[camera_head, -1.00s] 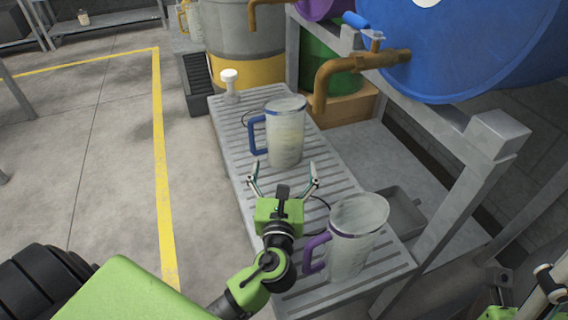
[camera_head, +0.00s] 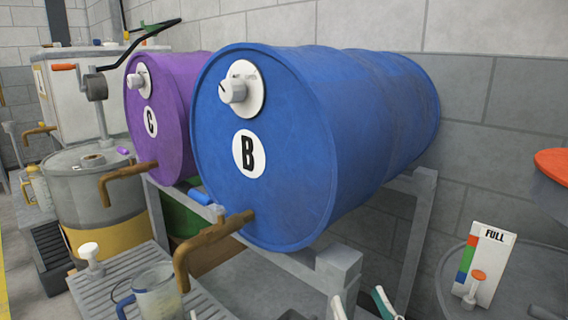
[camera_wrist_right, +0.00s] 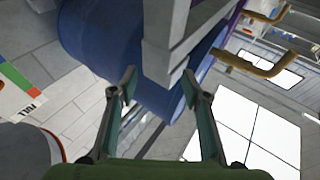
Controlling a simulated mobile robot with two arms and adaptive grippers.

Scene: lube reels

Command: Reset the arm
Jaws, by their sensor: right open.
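My right gripper (camera_head: 361,302) shows only as fingertips at the bottom edge of the head view, in front of the drum rack's grey frame (camera_head: 413,235). In the right wrist view, the right gripper (camera_wrist_right: 158,82) is open, with its two teal fingers apart and nothing held. Past the fingers are the rack beam (camera_wrist_right: 168,40) and a blue drum (camera_wrist_right: 95,40). My left gripper is not in view.
The blue drum B (camera_head: 300,150) and purple drum C (camera_head: 160,120) lie on the rack, with brown taps. A blue-handled jug (camera_head: 157,293) stands on the slatted tray below. A FULL gauge card (camera_head: 486,262) stands at right.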

